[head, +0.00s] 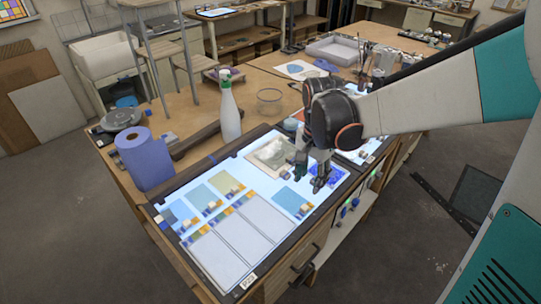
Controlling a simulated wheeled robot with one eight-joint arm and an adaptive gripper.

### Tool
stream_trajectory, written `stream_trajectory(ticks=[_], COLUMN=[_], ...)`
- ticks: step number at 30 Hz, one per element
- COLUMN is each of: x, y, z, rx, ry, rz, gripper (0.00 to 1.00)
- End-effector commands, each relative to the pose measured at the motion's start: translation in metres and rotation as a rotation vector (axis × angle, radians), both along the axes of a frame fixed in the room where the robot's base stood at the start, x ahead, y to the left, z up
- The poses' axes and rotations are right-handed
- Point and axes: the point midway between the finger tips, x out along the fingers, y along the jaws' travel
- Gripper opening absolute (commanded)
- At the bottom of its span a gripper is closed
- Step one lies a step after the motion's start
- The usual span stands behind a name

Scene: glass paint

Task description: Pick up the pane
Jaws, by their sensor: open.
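Several flat coloured panes lie on a lit light table (222,272). A light blue pane (292,200) lies just below my gripper in the picture. A deep blue patterned pane (336,174) is close to the fingers on the right and partly hidden by them. A pale yellow pane (226,183) and a blue pane (182,212) lie farther left. Which one the task means I cannot tell. My gripper (308,178) is open, pointing down over the right part of the light table, with no pane visible between its fingers. Its height above the surface is unclear.
A white spray bottle (229,112) stands at the table's back edge. A blue paper roll (145,160) stands at the left. A glass bowl (269,101) is behind. White blank sheets (243,236) cover the near part of the light table. Small pale blocks lie by the panes.

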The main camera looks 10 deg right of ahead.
Motion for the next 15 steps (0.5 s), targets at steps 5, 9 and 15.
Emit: stream_trajectory(ticks=[5, 9, 15], x=[0.001, 0.002, 0.001], y=[0.000, 0.000, 0.000], z=[-0.020, -0.048, -0.078], rx=[0.000, 0.000, 0.000], ry=[0.006, 0.005, 0.005], rz=[-0.009, -0.008, -0.007], gripper=[0.42, 0.42, 0.42])
